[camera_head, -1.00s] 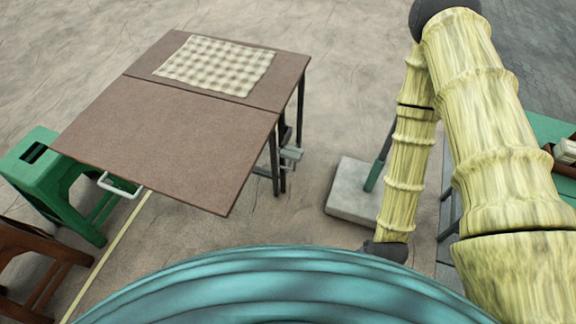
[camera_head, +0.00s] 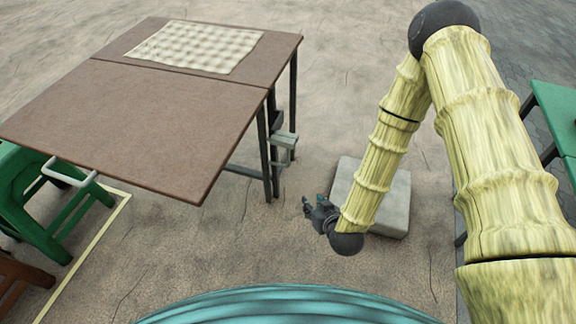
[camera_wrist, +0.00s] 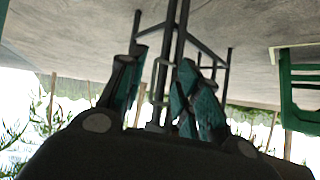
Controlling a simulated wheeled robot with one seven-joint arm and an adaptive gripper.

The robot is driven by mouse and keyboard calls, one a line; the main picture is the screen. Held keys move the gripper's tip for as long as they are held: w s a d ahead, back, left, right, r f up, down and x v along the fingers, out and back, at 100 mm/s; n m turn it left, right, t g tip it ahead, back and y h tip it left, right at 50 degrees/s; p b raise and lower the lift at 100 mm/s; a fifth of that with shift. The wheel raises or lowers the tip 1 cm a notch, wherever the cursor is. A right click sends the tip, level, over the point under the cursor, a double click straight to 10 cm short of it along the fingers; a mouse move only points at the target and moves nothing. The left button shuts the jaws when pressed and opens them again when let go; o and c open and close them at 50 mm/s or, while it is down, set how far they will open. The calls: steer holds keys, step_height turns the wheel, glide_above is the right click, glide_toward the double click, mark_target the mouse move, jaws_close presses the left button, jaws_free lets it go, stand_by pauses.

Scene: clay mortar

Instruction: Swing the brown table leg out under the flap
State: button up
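The table has a brown top (camera_head: 218,36) at the back and a brown flap (camera_head: 140,115) in front, which lies level with it. Dark legs (camera_head: 264,150) stand under the right side; none looks clearly brown. A grey bracket (camera_head: 284,140) sits beside them. My gripper (camera_head: 312,202) is low, to the right of and nearer than the legs, apart from them. In the wrist view my gripper (camera_wrist: 163,62) has its fingers spread, with dark bars of the table frame (camera_wrist: 178,30) behind the gap. Contact there is not visible.
A checkered cloth (camera_head: 195,46) lies on the top. A pale block (camera_head: 393,212) stands behind my forearm. A green stool (camera_head: 30,200) and a white handle (camera_head: 68,178) are at the left. A green table (camera_head: 557,110) is at the right. Ground between gripper and legs is clear.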

mark_target(288, 155)
steer(key=w+a+t+b, duration=0.2)
steer(key=w+b, duration=0.4)
steer(key=w, duration=0.1)
steer(key=w+a+f+t+b, duration=0.1)
steer(key=w+a+t+b, duration=0.1)
steer(key=w+b, duration=0.4)
steer(key=w+a+t+y+b, duration=0.1)
steer(key=w+a+t+b, duration=0.1)
steer(key=w+a+b, duration=0.2)
steer(key=shift+w+f+t+b, duration=0.2)
steer(key=shift+w+t+b, duration=0.2)
steer(key=shift+w+b, duration=1.3)
steer(key=shift+p+x, duration=0.4)
steer(key=shift+x, duration=0.65)
steer(key=shift+d+r, duration=0.15)
steer(key=shift+c, duration=0.2)
jaws_close()
